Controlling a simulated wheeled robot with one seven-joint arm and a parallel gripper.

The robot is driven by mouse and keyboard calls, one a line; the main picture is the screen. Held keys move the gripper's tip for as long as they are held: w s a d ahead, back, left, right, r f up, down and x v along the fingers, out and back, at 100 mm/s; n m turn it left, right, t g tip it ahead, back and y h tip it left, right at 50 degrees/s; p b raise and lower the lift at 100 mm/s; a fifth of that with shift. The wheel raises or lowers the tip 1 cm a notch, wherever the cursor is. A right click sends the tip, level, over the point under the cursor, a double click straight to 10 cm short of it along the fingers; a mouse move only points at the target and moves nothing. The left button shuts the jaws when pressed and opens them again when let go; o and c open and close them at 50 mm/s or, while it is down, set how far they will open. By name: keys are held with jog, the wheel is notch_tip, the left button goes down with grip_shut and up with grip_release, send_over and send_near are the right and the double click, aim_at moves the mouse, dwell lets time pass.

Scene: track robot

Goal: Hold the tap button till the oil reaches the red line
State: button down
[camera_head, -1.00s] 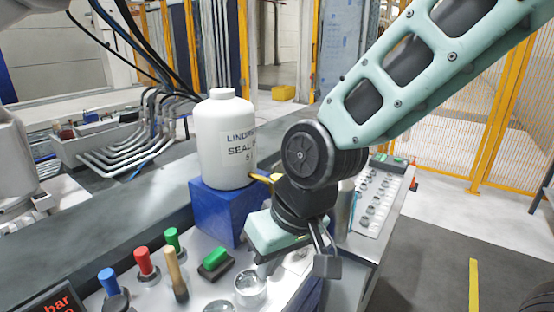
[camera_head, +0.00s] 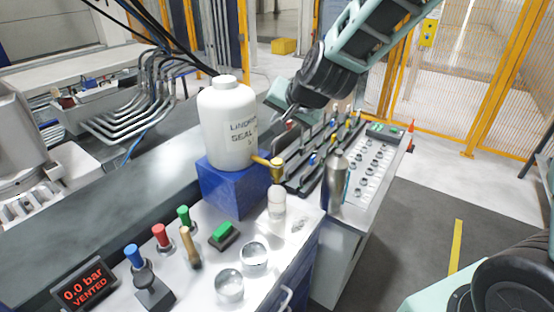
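A white oil jug (camera_head: 226,125) with dark lettering stands on a blue block (camera_head: 233,188). Its brass tap (camera_head: 268,163) sticks out to the right. A small clear bottle (camera_head: 277,206) stands upright on the bench below the tap; I cannot make out its oil level or a red line. A green push button (camera_head: 222,231) sits on a dark base left of the bottle; I cannot tell whether it works the tap. My gripper (camera_head: 288,112) is behind and right of the jug, away from the tap and bottle. Its fingers are too small and partly hidden to read.
Blue, red and green-topped controls (camera_head: 162,239) and a display (camera_head: 83,284) reading 0.0 bar VENTED are at front left. Two glass dishes (camera_head: 229,286) lie near the front edge. A metal flask (camera_head: 336,180) and dark racks (camera_head: 310,160) stand to the right.

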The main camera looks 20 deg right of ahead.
aim_at(279, 163)
jog(key=shift+f, duration=0.15)
notch_tip(279, 163, down, 9)
jog(key=b, duration=0.8)
jog(key=shift+r, duration=0.2)
dwell(1.4)
jog(key=shift+f+b, duration=0.4)
jog(key=shift+b, duration=0.1)
jog(key=shift+f+b, duration=0.4)
jog(key=shift+f, duration=0.05)
dwell(0.4)
jog(key=shift+r, duration=0.15)
dwell(1.5)
jog(key=shift+r+p, duration=0.75)
jog(key=shift+p, duration=0.05)
